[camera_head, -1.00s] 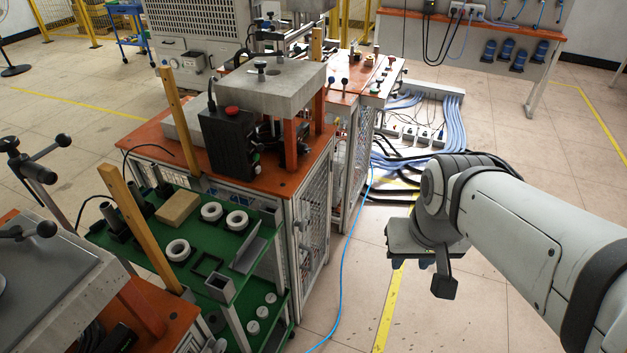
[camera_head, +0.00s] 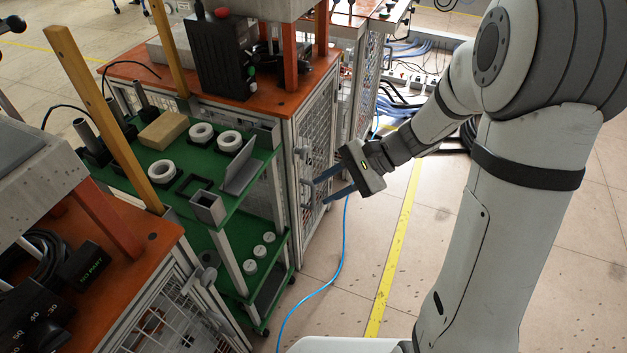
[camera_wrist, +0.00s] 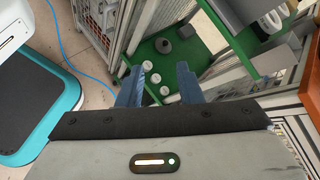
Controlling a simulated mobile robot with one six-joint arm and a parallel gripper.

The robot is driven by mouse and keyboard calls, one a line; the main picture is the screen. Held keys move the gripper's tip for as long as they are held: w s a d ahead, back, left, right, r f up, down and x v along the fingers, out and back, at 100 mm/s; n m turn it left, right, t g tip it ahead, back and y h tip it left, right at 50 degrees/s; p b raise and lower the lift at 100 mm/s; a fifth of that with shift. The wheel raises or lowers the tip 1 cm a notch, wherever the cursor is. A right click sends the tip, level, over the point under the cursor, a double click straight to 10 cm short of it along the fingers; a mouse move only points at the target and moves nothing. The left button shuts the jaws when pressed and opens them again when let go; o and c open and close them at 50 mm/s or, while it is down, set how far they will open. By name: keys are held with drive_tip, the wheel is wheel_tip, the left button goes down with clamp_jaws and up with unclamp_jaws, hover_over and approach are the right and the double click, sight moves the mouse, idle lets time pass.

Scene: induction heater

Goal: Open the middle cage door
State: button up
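The middle cage door (camera_head: 318,135) is a grey-framed wire mesh panel under the orange-topped bench. It looks closed in the head view. A small handle (camera_head: 303,152) shows on its near upright frame. My gripper (camera_head: 320,190) is open and empty, with its two blue fingers pointing left toward the near edge of the door, close to the handle. I cannot tell whether a finger touches the frame. In the wrist view the open fingers (camera_wrist: 161,67) show with nothing between them, and part of a mesh cage (camera_wrist: 102,14) shows at the top.
A green shelf cart (camera_head: 262,160) with white rings and blocks stands left of the door. A nearer orange bench (camera_head: 150,245) with a mesh cage is at lower left. A blue cable (camera_head: 343,250) lies on the floor. The floor right of the door is largely clear.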

drive_tip(key=w+a+f+m+t+y+b, duration=0.1)
drive_tip(key=w+f+m+t+y+b, duration=0.2)
drive_tip(key=w+f, duration=0.4)
drive_tip(key=w+a+f+m+t+y+b, duration=0.15)
drive_tip(key=w+f+m+b, duration=0.3)
drive_tip(key=f, duration=0.55)
drive_tip(key=m+t+b, duration=0.6)
drive_tip(key=m+t, duration=0.1)
drive_tip(key=m, duration=0.1)
hover_over(313, 206)
drive_tip(key=shift+n, duration=0.25)
drive_tip(key=f, duration=1.3)
drive_tip(key=shift+w+f, duration=0.3)
drive_tip(key=shift+w, duration=0.1)
drive_tip(key=shift+c, duration=0.4)
clamp_jaws()
